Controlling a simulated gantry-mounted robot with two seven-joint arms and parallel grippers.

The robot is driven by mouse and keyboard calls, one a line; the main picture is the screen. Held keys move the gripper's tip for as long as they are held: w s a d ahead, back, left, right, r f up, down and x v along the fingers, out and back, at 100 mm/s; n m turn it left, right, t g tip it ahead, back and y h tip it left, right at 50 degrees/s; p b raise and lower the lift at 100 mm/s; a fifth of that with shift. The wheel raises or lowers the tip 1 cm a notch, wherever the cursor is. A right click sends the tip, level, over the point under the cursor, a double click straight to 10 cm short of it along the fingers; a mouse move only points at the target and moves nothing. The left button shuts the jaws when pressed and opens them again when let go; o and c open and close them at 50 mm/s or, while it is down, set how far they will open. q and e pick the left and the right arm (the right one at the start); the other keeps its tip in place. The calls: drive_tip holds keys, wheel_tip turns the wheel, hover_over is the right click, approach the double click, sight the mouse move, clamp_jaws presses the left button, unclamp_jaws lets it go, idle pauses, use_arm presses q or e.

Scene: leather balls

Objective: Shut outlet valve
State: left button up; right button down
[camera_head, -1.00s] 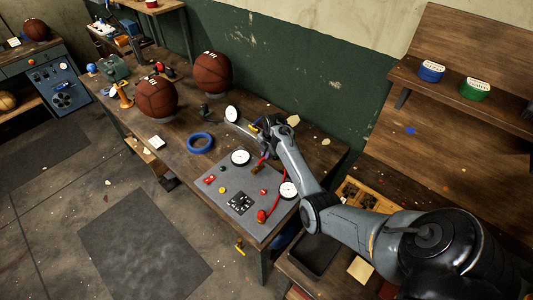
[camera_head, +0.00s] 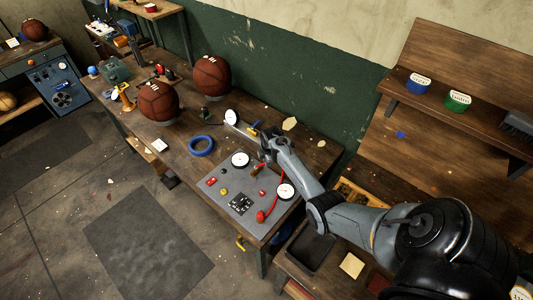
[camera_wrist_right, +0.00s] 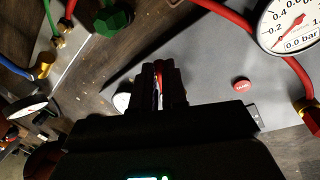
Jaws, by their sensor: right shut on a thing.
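The grey control panel (camera_head: 215,193) lies on the workbench, with gauges, knobs and a red hose (camera_head: 271,200). My right gripper (camera_head: 263,160) is low at the panel's back edge, between the white gauge (camera_head: 240,160) and the front-right gauge (camera_head: 285,191). In the right wrist view its dark fingers (camera_wrist_right: 160,85) are close together around a thin reddish sliver, apparently the valve handle (camera_wrist_right: 157,88); the fingers hide most of it. A green knob (camera_wrist_right: 113,18) and a brass fitting (camera_wrist_right: 43,65) are beyond the fingers. My left gripper is out of view.
A red button (camera_wrist_right: 241,85) and a pressure gauge (camera_wrist_right: 291,27) are right of the fingers. A blue ring (camera_head: 201,146) and two leather balls, one near (camera_head: 158,102) and one far (camera_head: 211,76), are left along the bench. The green wall (camera_head: 290,85) stands behind.

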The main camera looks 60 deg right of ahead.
sight(264, 179)
drive_tip(key=m, duration=0.1)
drive_tip(key=m+p, duration=0.1)
drive_tip(key=a+m+p, duration=0.1)
drive_tip(key=shift+s+r+g, duration=0.25)
drive_tip(key=shift+s+g, duration=0.05)
drive_tip(key=shift+s, duration=0.1)
drive_tip(key=m+p, duration=0.1)
drive_tip(key=a+m, duration=0.1)
drive_tip(key=m+p, duration=0.1)
drive_tip(key=shift+s+a+f+m+g+h+p, duration=0.1)
drive_tip(key=shift+s+a+m+g+h+p, duration=0.15)
drive_tip(key=shift+a+m+g+h+p, duration=0.05)
drive_tip(key=m, duration=0.1)
drive_tip(key=a+m+p, duration=0.1)
drive_tip(key=m, duration=0.1)
drive_tip(key=shift+a+f+g, duration=0.1)
drive_tip(key=shift+a+g, duration=0.1)
drive_tip(key=shift+g, duration=0.1)
drive_tip(key=shift+a+m, duration=0.25)
drive_tip(key=shift+m, duration=0.4)
drive_tip(key=shift+a+m, duration=0.25)
drive_tip(key=shift+m, duration=0.4)
drive_tip(key=c, duration=1.2)
unclamp_jaws()
drive_tip(key=shift+o, duration=0.2)
